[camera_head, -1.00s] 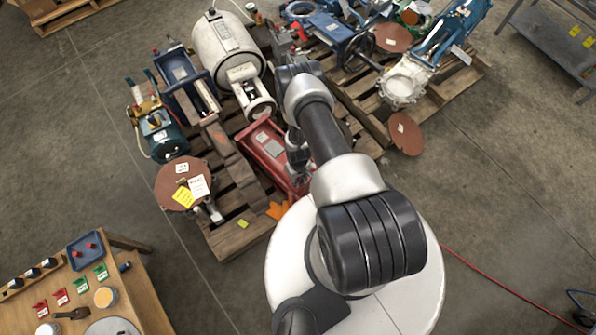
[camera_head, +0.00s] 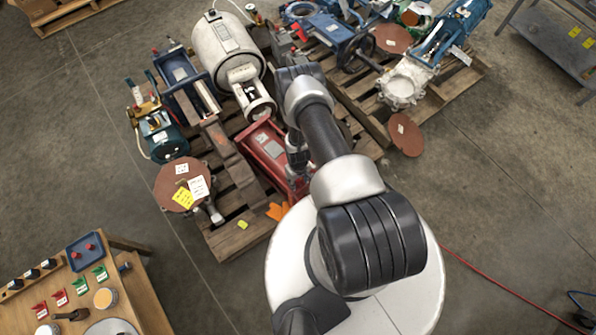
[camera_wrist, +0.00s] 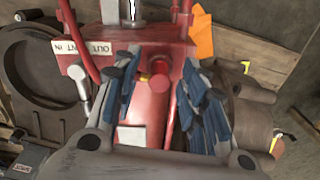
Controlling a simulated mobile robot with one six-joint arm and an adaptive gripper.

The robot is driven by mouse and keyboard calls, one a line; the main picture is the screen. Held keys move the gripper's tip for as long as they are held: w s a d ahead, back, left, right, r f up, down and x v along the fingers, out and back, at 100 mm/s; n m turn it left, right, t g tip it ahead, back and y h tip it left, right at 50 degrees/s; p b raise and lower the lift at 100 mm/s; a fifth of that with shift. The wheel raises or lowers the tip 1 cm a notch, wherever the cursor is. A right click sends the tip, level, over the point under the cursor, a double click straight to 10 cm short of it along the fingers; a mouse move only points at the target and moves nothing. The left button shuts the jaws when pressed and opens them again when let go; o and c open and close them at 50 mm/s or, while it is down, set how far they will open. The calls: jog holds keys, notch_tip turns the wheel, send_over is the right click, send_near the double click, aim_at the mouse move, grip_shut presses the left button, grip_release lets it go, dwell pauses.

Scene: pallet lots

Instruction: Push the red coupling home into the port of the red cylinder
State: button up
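The red cylinder (camera_head: 262,152) lies on the pallet beneath my arm in the head view. In the wrist view its red end block (camera_wrist: 100,67) carries a white label with IN and OUT. A small round red fitting with a brass-coloured edge (camera_wrist: 159,76), apparently the coupling at the port, sits at the block's face. I cannot tell how deep it is seated. My gripper (camera_wrist: 160,68) has its blue-padded fingers spread on either side of this fitting, with gaps visible. In the head view my gripper (camera_head: 298,160) is small and partly hidden by my arm.
A brown round flange (camera_head: 170,186) with tags lies left of the cylinder. A white tank (camera_head: 223,45) and blue machinery crowd the pallet behind. An orange piece (camera_head: 277,211) lies at the pallet's near edge. A wooden table (camera_head: 150,300) stands lower left. Open floor surrounds the pallets.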

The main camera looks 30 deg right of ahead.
notch_tip(320, 180, up, 12)
dwell(0.4)
jog(key=shift+f, duration=0.1)
dwell(0.3)
jog(key=w+a+r+t, duration=0.1)
jog(key=w+r, duration=0.4)
jog(key=r, duration=0.7)
jog(key=w+r, duration=0.4)
jog(key=r, duration=0.8)
jog(key=s+a+r+t, duration=0.1)
jog(key=a+r, duration=0.1)
jog(key=r, duration=0.7)
jog(key=s+a+r+t, duration=0.1)
jog(key=s+a+r, duration=0.1)
jog(key=r, duration=0.7)
jog(key=s+a+r, duration=0.2)
jog(key=s+r, duration=0.5)
jog(key=s, duration=0.2)
jog(key=s+a+r+t, duration=0.1)
jog(key=s+a+r, duration=0.2)
jog(key=s+r, duration=0.5)
jog(key=shift+s+a+r+t, duration=0.25)
jog(key=shift+s+a+t, duration=0.1)
jog(key=shift+s, duration=0.9)
jog(key=shift+c, duration=0.7)
